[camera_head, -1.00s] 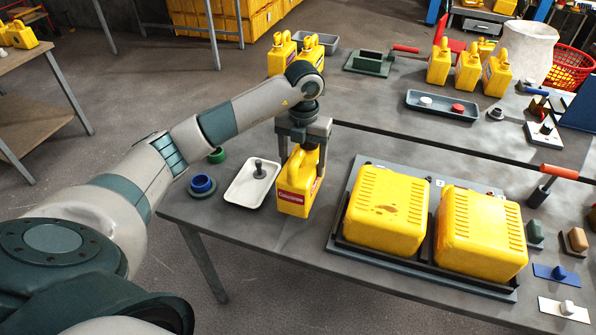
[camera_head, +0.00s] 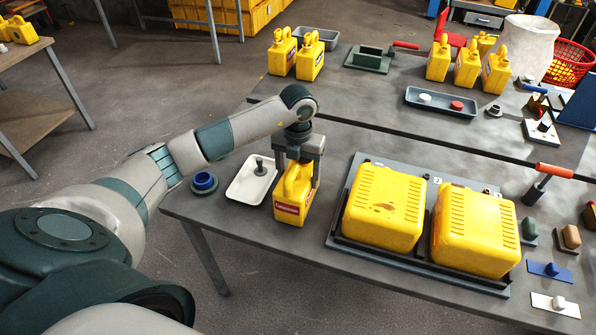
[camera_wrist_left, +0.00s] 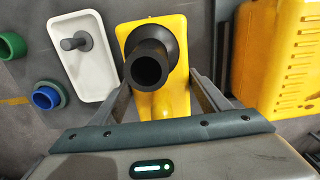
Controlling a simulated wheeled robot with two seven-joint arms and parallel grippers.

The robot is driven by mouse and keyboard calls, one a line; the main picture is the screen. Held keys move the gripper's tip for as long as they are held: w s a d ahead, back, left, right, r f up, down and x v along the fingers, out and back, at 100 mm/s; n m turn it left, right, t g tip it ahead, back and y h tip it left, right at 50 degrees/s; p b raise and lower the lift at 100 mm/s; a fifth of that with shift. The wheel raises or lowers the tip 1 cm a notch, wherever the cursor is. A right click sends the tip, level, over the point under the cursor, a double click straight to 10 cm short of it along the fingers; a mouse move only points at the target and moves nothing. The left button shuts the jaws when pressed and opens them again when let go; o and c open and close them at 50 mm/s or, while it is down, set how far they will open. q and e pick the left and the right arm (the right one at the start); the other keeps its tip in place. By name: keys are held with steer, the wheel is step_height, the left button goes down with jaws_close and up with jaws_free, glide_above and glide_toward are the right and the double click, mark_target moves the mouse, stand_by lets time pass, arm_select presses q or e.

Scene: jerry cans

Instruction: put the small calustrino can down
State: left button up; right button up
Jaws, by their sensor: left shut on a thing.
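A small yellow can (camera_head: 292,208) with a red-and-white label is upright between the fingers of my left gripper (camera_head: 298,172). The label's words are too small to read. The gripper comes from above and is shut on the can's upper part. In the left wrist view, the can (camera_wrist_left: 174,33) shows its dark round neck, with the gripper's fingers (camera_wrist_left: 158,100) on both sides. The can's base is at or very close to the near table's top; I cannot tell whether it touches. My right gripper is not in view.
A white tray (camera_head: 238,189) with a dark knobbed part lies just left of the can, and a blue ring (camera_head: 204,182) beyond it. Two large yellow cans (camera_head: 383,207) (camera_head: 475,230) lie in a dark rack at the right. Several small yellow cans stand on the far table.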

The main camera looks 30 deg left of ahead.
arm_select(q)
steer(key=shift+f, duration=0.2)
steer(key=o, duration=1.4)
steer(key=shift+o, duration=0.2)
steer(key=shift+r, duration=0.15)
steer(key=shift+r, duration=0.1)
steer(key=shift+r+b, duration=0.35)
step_height(320, 180, up, 9)
steer(key=b, duration=0.3)
steer(key=shift+r, duration=0.15)
steer(key=shift+r+b, duration=0.35)
steer(key=shift+r, duration=0.6)
steer(key=shift+f, duration=0.1)
